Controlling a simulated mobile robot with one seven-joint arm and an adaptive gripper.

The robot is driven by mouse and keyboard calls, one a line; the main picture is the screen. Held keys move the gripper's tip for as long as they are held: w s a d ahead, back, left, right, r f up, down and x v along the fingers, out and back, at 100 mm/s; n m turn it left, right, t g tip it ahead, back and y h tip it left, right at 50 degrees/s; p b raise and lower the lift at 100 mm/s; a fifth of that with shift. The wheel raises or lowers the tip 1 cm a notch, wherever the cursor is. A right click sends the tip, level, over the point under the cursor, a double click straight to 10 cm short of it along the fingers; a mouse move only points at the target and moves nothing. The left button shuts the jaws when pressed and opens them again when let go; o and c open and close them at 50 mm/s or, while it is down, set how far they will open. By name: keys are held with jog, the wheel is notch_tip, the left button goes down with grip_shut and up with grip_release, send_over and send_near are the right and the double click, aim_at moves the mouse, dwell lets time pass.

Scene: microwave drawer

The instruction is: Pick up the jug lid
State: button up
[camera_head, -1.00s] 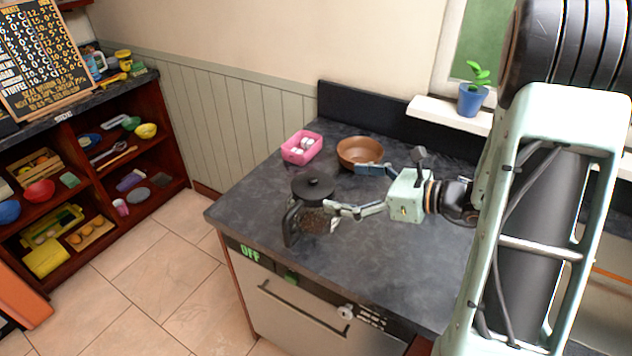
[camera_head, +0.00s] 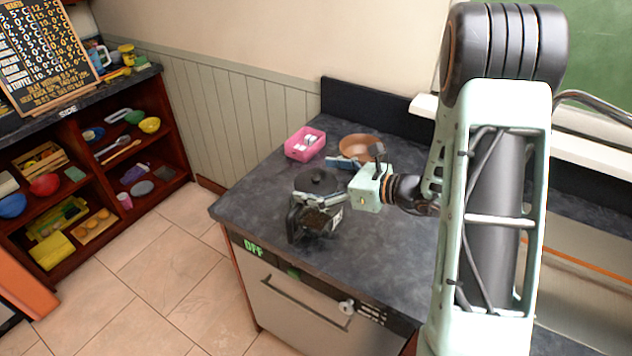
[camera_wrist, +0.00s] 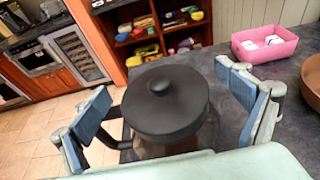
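The jug lid (camera_head: 317,181) is a round black disc with a small knob on top. It sits on the glass jug (camera_head: 318,222), which has a black handle and dark contents and stands near the counter's left front edge. In the wrist view the lid (camera_wrist: 165,103) lies between the two blue-padded fingers. My gripper (camera_wrist: 170,110) is open, with one finger on each side of the lid and a visible gap to both. In the head view my gripper (camera_head: 330,180) reaches in from the right at lid height. Most of the jug is hidden under the lid in the wrist view.
A pink box (camera_head: 305,144) with white items stands behind the jug. A brown bowl (camera_head: 360,147) is partly hidden behind my gripper. The grey counter (camera_head: 250,205) is clear to the left of the jug. A shelf unit (camera_head: 120,150) stands across the floor.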

jog(key=c, duration=0.8)
jog(key=shift+r, duration=0.1)
jog(key=shift+c, duration=0.2)
